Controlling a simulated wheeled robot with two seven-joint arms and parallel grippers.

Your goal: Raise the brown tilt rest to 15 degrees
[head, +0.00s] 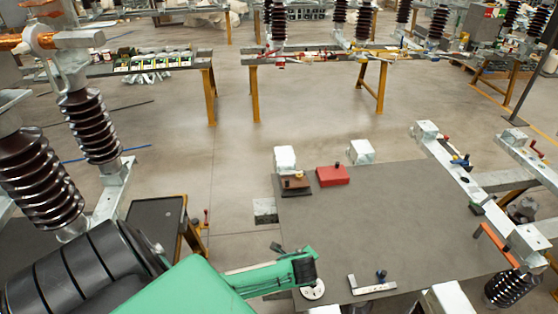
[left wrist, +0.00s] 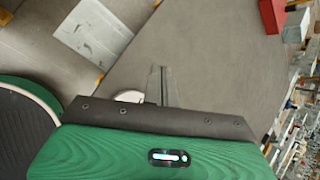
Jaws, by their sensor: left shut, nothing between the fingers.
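The brown tilt rest (head: 296,185) lies low on the far left corner of the dark grey table top, in front of a white block. It looks nearly flat; its angle is too small to read. A small dark knob and a pale piece show on top. My left gripper (left wrist: 162,72) is shut and empty in the left wrist view, over the table's near left part. In the head view my green left arm ends well nearer than the rest, not touching it. The rest is not clearly seen in the left wrist view. My right gripper is not in view.
A red box (head: 332,176) stands just right of the rest. A metal rail (head: 460,180) with clamps runs along the right. The table's middle (head: 375,220) is clear.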

